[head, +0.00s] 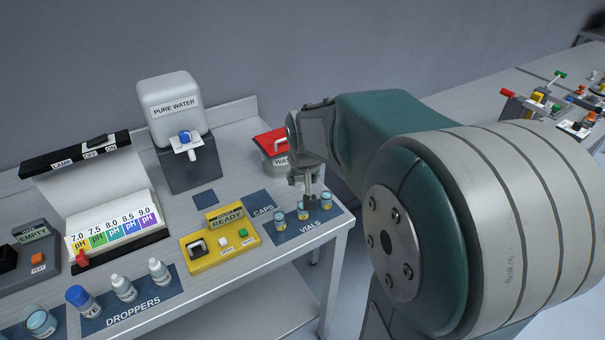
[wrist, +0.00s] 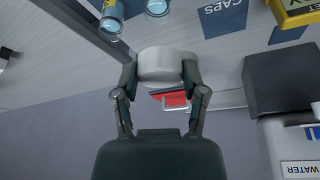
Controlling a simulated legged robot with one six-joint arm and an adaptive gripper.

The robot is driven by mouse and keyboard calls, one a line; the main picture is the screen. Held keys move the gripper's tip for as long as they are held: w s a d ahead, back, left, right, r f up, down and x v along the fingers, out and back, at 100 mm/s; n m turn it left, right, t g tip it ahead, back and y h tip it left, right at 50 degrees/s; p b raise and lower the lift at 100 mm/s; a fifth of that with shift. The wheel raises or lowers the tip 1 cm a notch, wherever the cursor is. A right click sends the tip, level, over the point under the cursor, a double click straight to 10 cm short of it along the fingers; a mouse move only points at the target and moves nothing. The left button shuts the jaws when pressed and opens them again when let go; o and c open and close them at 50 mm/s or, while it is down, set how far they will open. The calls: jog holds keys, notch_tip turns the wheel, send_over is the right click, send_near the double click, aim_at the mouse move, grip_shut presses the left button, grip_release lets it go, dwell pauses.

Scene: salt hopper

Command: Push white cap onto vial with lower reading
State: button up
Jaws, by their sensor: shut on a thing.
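My gripper (wrist: 160,72) is shut on a white cap (wrist: 165,64), held between its two fingertips in the wrist view. Two vials show at the top of the wrist view, one left (wrist: 112,20) and one at centre (wrist: 157,7), apart from the cap. No readings are legible on the vials. The cap is not clear in the head view.
The yellow tester (head: 222,243) shows READY, left of the vials. The caps mat (head: 262,204) looks bare where visible. Droppers (head: 124,288), a pH chart (head: 115,222), a water dispenser (head: 171,105) and a red-lidded pot (head: 272,147) stand around. The bench edge is close to the vials.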

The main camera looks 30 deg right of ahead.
jog(key=shift+f, duration=2.25)
jog(key=shift+f, duration=1.45)
jog(key=o, duration=0.8)
jog(key=shift+c, duration=0.2)
jog(key=shift+s, duration=0.1)
jog(key=v, duration=1.1)
jog(key=shift+r, duration=0.35)
jog(key=shift+s+a, duration=0.1)
jog(key=shift+s, duration=0.1)
